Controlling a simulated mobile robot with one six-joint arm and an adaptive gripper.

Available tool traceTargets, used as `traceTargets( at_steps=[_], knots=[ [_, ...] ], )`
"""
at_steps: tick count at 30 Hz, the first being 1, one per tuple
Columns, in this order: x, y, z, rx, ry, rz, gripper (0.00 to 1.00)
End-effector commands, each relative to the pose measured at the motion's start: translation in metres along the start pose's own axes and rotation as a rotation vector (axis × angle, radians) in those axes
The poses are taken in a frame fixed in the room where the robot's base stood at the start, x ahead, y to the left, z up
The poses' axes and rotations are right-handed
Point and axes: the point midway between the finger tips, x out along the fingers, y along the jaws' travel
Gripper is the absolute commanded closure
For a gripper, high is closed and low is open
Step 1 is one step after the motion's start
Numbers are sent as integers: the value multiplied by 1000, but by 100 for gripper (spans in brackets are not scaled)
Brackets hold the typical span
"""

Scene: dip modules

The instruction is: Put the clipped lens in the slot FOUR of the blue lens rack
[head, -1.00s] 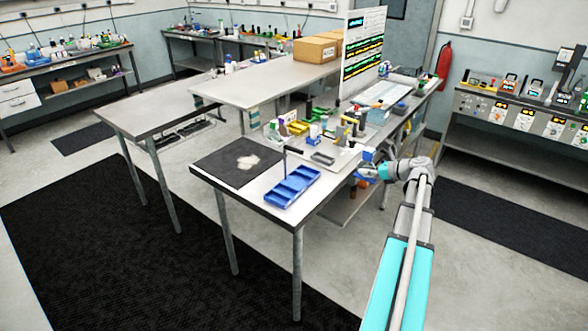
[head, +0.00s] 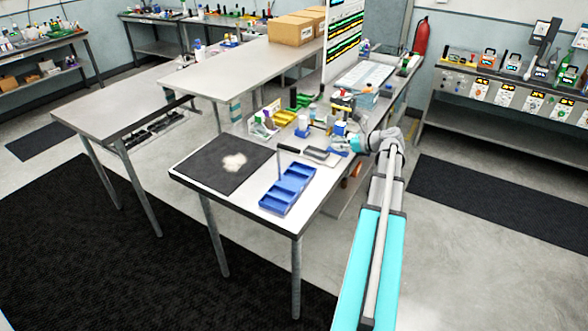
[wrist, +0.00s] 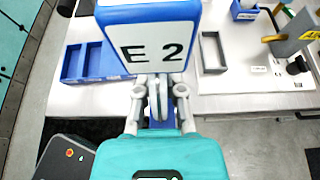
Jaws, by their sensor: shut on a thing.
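The blue lens rack (head: 287,190) lies on the near table, with its open compartments in a row; no slot numbers are readable. It also shows at the left of the wrist view (wrist: 72,62). My gripper (head: 354,145) is at the table's right edge, to the right of and beyond the rack. In the wrist view my gripper (wrist: 157,88) is shut on the clipped lens, whose blue-edged white plate (wrist: 150,38) reads "E 2". The plate hides part of the rack and table. The lens itself is not clearly visible.
A black mat (head: 222,165) with a pale patch lies left of the rack. A tall display board (head: 343,40) stands farther back.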

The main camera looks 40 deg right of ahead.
Motion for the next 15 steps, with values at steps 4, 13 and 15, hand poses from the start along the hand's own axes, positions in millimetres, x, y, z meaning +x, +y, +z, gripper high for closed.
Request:
traceTargets(
  at_steps=[4, 13, 15],
  knots=[
    [4, 2, 2, -3, 0, 7, 100],
    [9, 4, 4, -6, 0, 14, 100],
    [9, 5, 4, -6, 0, 15, 100]
  ],
)
